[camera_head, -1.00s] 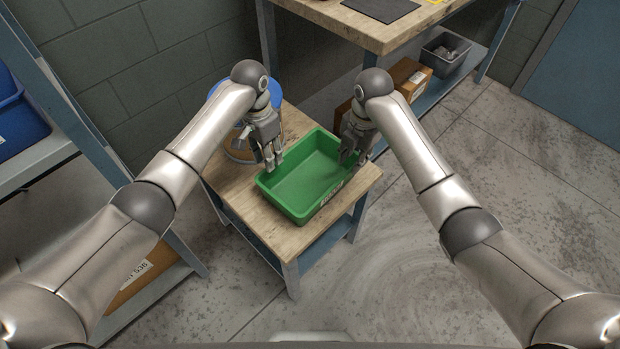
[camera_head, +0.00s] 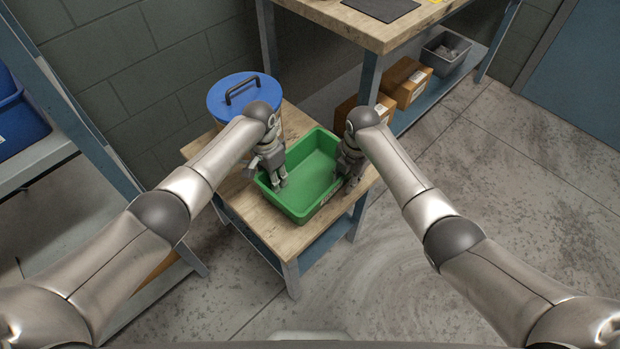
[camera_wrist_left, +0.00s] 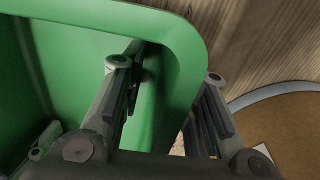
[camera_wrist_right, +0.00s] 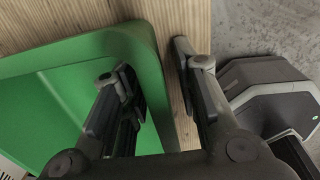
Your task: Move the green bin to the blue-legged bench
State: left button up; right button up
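The green bin (camera_head: 310,178) sits upright and empty on a small wood-topped table (camera_head: 290,242) with blue-grey legs. My left gripper (camera_head: 279,184) is at the bin's left wall. In the left wrist view its fingers (camera_wrist_left: 165,95) are apart, one inside the bin and one outside the wall. My right gripper (camera_head: 348,178) is at the right wall. In the right wrist view its fingers (camera_wrist_right: 158,90) are also apart, straddling the wall. A larger wood-topped bench (camera_head: 360,28) with blue legs stands at the back.
A blue-lidded container (camera_head: 245,97) stands behind the bin on the small table. The bench has a dark mat (camera_head: 382,8) on top and cardboard boxes (camera_head: 405,80) and a grey bin (camera_head: 446,52) below. Shelving (camera_head: 60,110) is at left. Floor at right is clear.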

pick_arm(q)
grip_shut()
pick_arm(e)
grip_shut()
pick_arm(q)
jog(key=shift+r, duration=0.15)
pick_arm(e)
jog(key=shift+r, duration=0.15)
